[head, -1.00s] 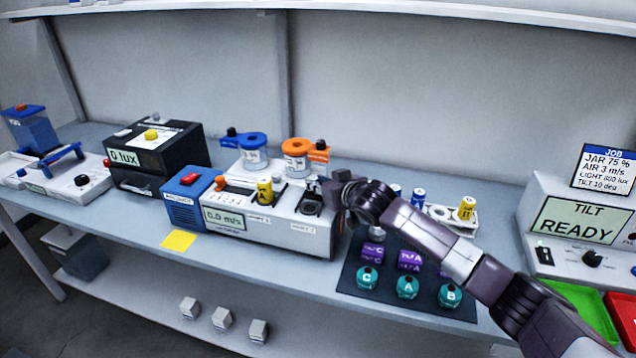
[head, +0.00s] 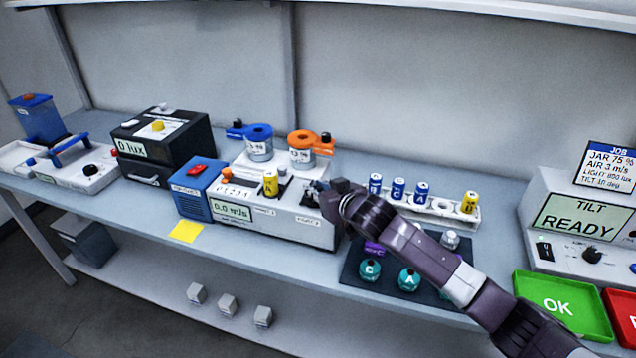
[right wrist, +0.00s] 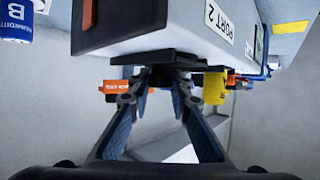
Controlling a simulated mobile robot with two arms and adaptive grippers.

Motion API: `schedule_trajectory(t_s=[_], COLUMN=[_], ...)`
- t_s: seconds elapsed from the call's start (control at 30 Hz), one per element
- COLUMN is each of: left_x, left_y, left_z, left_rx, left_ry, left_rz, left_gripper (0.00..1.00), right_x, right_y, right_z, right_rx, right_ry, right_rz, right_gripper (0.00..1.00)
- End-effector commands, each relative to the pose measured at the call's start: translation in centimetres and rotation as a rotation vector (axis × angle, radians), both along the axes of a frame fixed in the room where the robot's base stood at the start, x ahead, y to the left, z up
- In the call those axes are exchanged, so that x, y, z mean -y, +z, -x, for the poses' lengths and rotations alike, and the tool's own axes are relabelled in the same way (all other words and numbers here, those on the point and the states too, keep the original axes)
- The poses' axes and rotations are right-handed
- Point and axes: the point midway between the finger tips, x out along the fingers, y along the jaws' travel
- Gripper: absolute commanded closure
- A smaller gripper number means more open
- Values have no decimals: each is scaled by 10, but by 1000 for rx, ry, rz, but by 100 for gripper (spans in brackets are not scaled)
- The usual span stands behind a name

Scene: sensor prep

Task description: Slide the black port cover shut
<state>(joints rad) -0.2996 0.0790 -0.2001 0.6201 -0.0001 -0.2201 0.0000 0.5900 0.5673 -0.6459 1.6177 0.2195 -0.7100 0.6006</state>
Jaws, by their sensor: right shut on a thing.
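The black port cover is a thin dark plate at PORT 2 on the white airflow device (head: 285,215). In the right wrist view the cover (right wrist: 150,58) lies against the device, with the tips of my right gripper (right wrist: 161,80) closed on a dark part of it. In the head view my right gripper (head: 326,192) is at the right end of the device and hides part of the cover and port. How far the cover spans the port cannot be told. My left gripper is not in view.
A yellow vial (head: 270,184) stands in the device beside PORT 2. Blue (head: 259,147) and orange-lidded (head: 302,150) jars stand behind. A rack of vials (head: 440,208) and a dark mat (head: 352,262) with teal pieces are to the right. A yellow note (head: 186,231) lies in front.

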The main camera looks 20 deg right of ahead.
Motion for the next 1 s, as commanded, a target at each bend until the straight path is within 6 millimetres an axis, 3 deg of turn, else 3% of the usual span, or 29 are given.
schedule_trajectory(t_s=[0.17, 0.2, 0.33, 0.73, 1.0], left_x=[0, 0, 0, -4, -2], left_y=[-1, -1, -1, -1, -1], left_z=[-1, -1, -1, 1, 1], left_rx=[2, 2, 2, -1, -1], left_ry=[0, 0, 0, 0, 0], left_rz=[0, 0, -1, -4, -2], left_gripper=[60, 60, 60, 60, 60], right_x=[-3, -3, -3, 0, 7], right_y=[-4, -4, -4, 0, 15], right_z=[1, 2, 1, 6, 43], right_rx=[-6, -6, -6, -3, -4], right_ry=[5, 6, 5, 2, 4], right_rz=[-3, -4, -3, -1, 0], right_gripper=[100, 77, 64, 64, 64])
